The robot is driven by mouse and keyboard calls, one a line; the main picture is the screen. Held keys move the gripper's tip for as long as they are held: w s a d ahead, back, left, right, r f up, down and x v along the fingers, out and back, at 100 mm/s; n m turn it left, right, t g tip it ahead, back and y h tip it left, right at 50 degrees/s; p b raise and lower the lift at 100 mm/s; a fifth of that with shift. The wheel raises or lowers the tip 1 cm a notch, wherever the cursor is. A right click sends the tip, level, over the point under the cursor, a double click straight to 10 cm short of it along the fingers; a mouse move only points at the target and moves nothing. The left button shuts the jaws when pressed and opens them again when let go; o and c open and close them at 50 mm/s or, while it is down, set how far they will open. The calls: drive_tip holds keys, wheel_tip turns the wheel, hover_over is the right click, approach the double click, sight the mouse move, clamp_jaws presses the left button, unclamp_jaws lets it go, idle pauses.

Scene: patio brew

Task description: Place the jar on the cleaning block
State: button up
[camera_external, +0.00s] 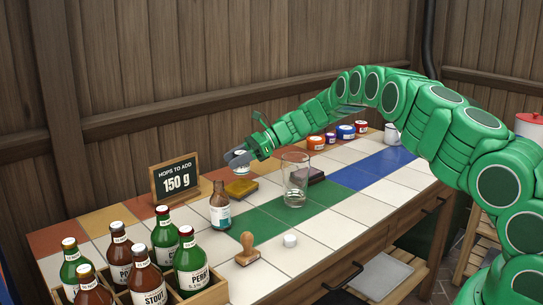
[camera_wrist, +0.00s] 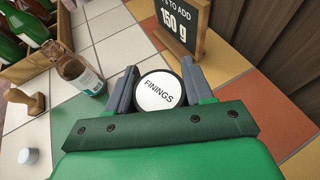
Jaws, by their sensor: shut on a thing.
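My gripper (camera_external: 240,157) is shut on a small jar, raised above the far part of the tiled tabletop. In the wrist view the jar's round white lid (camera_wrist: 158,92), marked FININGS, sits between my two grey fingers (camera_wrist: 157,88). A dark block (camera_external: 316,176) lies farther right, partly behind a glass. Neither shows in the wrist view.
A clear glass (camera_external: 295,180) and a brown bottle (camera_external: 220,207) stand near the blocks. A hops sign (camera_external: 175,180) stands at left. A bottle crate (camera_external: 208,293), wooden stamp (camera_external: 247,250) and white puck (camera_external: 290,240) are nearer. Several small jars (camera_external: 346,131) stand at the back.

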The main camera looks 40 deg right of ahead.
sight(234, 171)
drive_tip(key=shift+w+f, duration=0.2)
drive_tip(key=shift+f, duration=0.1)
drive_tip(key=shift+w+f, duration=0.25)
drive_tip(key=shift+f, duration=1.5)
drive_tip(key=shift+f, duration=0.1)
drive_tip(key=o, duration=1.1)
